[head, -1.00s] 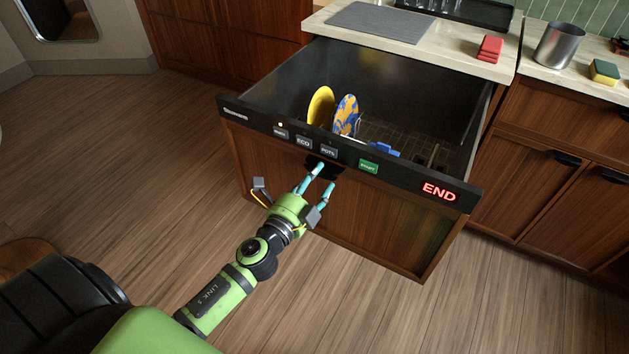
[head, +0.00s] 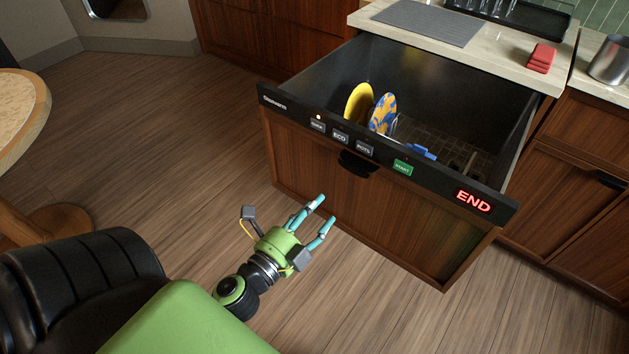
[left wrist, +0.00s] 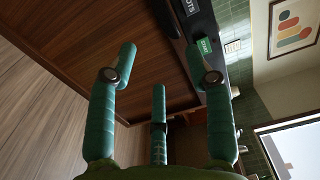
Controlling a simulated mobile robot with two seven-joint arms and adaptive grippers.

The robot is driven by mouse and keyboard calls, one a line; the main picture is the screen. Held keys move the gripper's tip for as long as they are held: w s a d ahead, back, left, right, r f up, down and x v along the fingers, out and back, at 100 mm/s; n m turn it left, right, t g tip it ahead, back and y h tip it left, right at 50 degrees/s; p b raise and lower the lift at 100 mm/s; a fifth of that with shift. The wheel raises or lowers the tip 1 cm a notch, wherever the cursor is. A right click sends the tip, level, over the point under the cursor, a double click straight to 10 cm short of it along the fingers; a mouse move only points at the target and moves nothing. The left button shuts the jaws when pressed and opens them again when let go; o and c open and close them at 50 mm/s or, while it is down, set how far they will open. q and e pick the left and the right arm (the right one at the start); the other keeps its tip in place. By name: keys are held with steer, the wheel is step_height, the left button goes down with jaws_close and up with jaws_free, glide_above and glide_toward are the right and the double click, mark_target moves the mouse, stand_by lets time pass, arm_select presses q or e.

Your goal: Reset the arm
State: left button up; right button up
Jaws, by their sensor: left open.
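My left gripper (head: 322,212) is open and empty, low in front of the wooden drawer front. Its teal fingers (left wrist: 160,75) are spread apart in the left wrist view, with nothing between them. The dishwasher drawer (head: 325,190) is pulled open, and its display reads END. The dark handle (head: 358,164) is clear of the fingers. My right gripper is not in view.
A yellow plate (head: 359,103) and a blue-and-yellow patterned plate (head: 382,115) stand in the drawer. Red sponges (head: 541,58) and a grey mat (head: 428,22) lie on the counter. A round table (head: 18,115) stands at left. Floor left of the drawer is clear.

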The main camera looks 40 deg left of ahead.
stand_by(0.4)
arm_select(q)
steer(key=s+d+f+n+g+p, duration=0.1)
steer(key=s+f+n+g, duration=0.2)
steer(key=f, duration=0.7)
steer(key=s+d+f+n+g+p, duration=0.1)
steer(key=s+f+n+g+p, duration=0.2)
steer(key=f, duration=0.7)
steer(key=s+d+f+n+g, duration=0.1)
steer(key=s+f+n+g, duration=0.25)
steer(key=f, duration=0.65)
steer(key=s+f+n+g+p, duration=0.1)
steer(key=s+f+n+g, duration=0.2)
steer(key=s, duration=0.7)
steer(key=s+f+n+g+p, duration=0.1)
steer(key=s+f+n+g, duration=0.2)
steer(key=s+f, duration=0.5)
steer(key=s+g, duration=0.1)
steer(key=s, duration=0.2)
steer(key=shift+s+a+f+y, duration=0.2)
steer(key=shift+s+a+y, duration=0.05)
steer(key=shift+a+y, duration=0.1)
